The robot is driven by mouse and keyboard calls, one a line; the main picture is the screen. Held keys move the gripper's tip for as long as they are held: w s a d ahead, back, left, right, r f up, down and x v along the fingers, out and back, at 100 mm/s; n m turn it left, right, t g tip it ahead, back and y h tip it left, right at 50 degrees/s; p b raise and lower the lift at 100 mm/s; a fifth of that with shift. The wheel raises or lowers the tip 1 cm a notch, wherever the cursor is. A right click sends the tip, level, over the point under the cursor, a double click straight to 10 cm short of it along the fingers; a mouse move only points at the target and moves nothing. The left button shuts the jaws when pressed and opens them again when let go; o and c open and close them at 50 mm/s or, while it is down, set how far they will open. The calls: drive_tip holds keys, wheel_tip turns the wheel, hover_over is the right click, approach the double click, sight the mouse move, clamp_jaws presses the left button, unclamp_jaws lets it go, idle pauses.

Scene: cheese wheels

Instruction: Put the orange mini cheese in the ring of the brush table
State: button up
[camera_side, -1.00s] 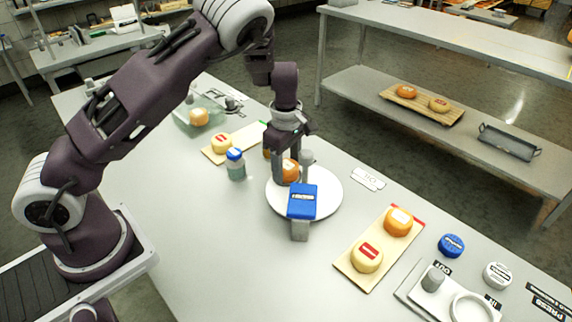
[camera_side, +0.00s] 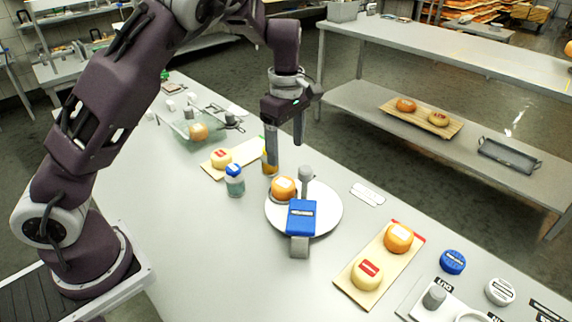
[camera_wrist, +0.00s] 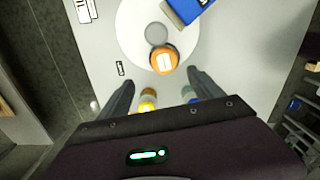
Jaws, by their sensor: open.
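The orange mini cheese (camera_side: 284,188) with a pale label sits upright on the left part of the round white brush table (camera_side: 328,212). A grey ring (camera_side: 271,198) shows around its base, and the cheese appears to sit within it. In the wrist view the cheese (camera_wrist: 164,61) lies ahead of my fingertips, with a dark rim around it. My gripper (camera_side: 285,158) is open and empty above the cheese, fingers pointing down and clear of it. Its two spread fingers also show in the wrist view (camera_wrist: 162,78).
A grey post (camera_side: 305,180) and a blue block (camera_side: 301,217) stand at the brush table. A blue-capped jar (camera_side: 234,181) and an amber jar (camera_side: 269,163) are close by. A board (camera_side: 359,291) at front right holds an orange and a yellow cheese.

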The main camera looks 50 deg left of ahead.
drive_tip(key=s+d+r+m+t+h, duration=0.2)
drive_tip(key=s+d+r+m+h, duration=0.1)
drive_tip(key=s+r+m, duration=0.8)
drive_tip(key=s+r+m+t+y, duration=0.1)
drive_tip(key=s+m, duration=0.3)
drive_tip(key=s, duration=0.4)
drive_tip(key=s+r+m+t+y, duration=0.1)
drive_tip(key=s+m, duration=0.3)
drive_tip(key=s, duration=0.5)
drive_tip(key=shift+s+d+r+m+t+y, duration=0.15)
drive_tip(key=shift+d+r+m+t+y, duration=0.3)
drive_tip(key=shift+t, duration=0.35)
drive_tip(key=shift+c, duration=0.4)
